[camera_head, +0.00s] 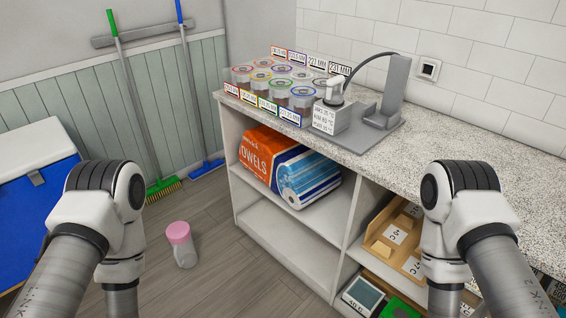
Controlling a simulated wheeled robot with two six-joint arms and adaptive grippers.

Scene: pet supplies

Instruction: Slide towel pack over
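The towel pack (290,168) is orange, white and blue, with lettering that ends in "OWELS". It lies on the upper shelf of the counter unit (232,140), under the speckled worktop, close to the left side wall of that compartment. Both my arms are in view, the left at the left of the picture and the right at the right, in front of the counter. Their links point down and the grippers fall below the picture edge, so their fingers are hidden. Neither arm touches the towel pack.
Several lidded jars (279,88) with label cards and a grey device (363,122) with a cable stand on the worktop. A wooden tray (398,240) sits in the right compartment. A pink-lidded container (181,245) stands on the floor. A blue box (35,215) is at left.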

